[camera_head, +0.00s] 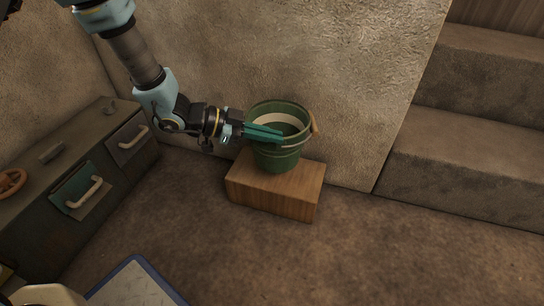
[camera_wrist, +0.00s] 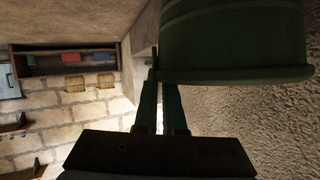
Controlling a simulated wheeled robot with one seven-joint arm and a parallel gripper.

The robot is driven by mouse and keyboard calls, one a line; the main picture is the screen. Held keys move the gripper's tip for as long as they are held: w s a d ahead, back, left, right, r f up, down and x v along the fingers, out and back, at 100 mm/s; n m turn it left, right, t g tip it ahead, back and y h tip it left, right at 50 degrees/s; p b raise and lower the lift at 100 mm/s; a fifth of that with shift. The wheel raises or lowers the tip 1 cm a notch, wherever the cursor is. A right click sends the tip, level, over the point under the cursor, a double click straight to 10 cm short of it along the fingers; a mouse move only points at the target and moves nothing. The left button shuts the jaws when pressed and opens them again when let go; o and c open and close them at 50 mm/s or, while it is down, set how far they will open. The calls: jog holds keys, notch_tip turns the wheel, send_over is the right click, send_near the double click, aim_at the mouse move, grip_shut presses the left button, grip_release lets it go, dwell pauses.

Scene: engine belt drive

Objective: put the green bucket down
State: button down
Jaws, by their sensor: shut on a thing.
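The green bucket (camera_head: 277,155) is upright at the wooden block (camera_head: 273,197) beside the wall. Its base appears to be on or just above the block's top; I cannot tell whether it touches. It has a pale inside and a handle with a wooden grip at its right. My gripper (camera_head: 280,134) reaches in from the left and is shut on the bucket near its upper side. In the wrist view the bucket (camera_wrist: 235,45) fills the upper right, by the fingers (camera_wrist: 160,90). The exact contact between fingers and bucket is hidden.
A dark cabinet (camera_head: 110,171) with handled drawers and a red valve wheel (camera_head: 12,183) stands at the left. Stone steps (camera_head: 470,165) rise at the right. A blue-edged board (camera_head: 135,284) lies at the bottom. The floor before the block is clear.

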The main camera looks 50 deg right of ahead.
aim_at(272, 153)
jog(key=f+b, duration=0.1)
jog(key=f, duration=0.1)
jog(key=f+b, duration=0.4)
jog(key=f, duration=0.1)
jog(key=shift+d+f, duration=0.1)
jog(key=shift+d, duration=0.2)
jog(key=shift+w, duration=0.1)
jog(key=c, duration=1)
grip_release()
